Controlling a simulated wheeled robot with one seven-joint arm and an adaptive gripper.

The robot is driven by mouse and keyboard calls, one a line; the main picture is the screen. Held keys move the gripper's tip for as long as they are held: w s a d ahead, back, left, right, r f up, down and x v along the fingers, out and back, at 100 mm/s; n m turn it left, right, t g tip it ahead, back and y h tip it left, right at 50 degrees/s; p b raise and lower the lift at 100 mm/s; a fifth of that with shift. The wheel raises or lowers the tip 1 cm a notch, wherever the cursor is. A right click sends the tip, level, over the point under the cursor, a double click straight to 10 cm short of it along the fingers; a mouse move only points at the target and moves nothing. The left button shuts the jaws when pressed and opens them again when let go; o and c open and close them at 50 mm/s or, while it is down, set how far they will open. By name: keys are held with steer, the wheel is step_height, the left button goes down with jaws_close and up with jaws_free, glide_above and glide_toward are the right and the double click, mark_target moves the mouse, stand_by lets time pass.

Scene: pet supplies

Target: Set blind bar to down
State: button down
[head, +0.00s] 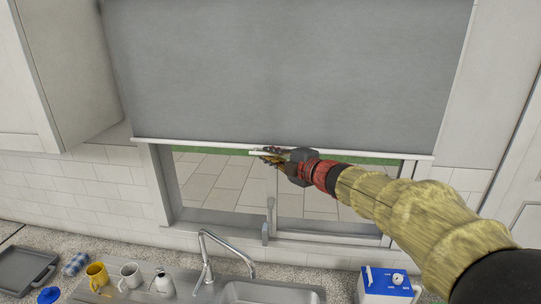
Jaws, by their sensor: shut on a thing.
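A grey roller blind (290,70) hangs over the upper part of the window. Its pale blind bar (190,143) runs along the bottom edge, tilting slightly lower to the right. The window glass below the bar is uncovered. My gripper (268,155) is at the middle of the bar, shut on it. My arm reaches in from the lower right. The fingers and wrist hide part of the bar, and the exact grip is small in the picture.
Below are a tap (206,262), a sink (270,292) and a window handle (269,215). A yellow mug (97,275), other cups and a dark tray (22,272) stand left. A blue-and-white box (388,286) stands right. A wall cabinet (70,60) is upper left.

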step_height(320, 180, down, 20)
steer(key=b, duration=1.5)
steer(key=shift+f, duration=0.25)
steer(key=shift+f, duration=0.15)
steer(key=c, duration=2)
jaws_free()
steer(key=shift+o, duration=0.2)
steer(key=shift+r, duration=0.2)
steer(key=shift+s, duration=0.1)
steer(key=v, duration=1.2)
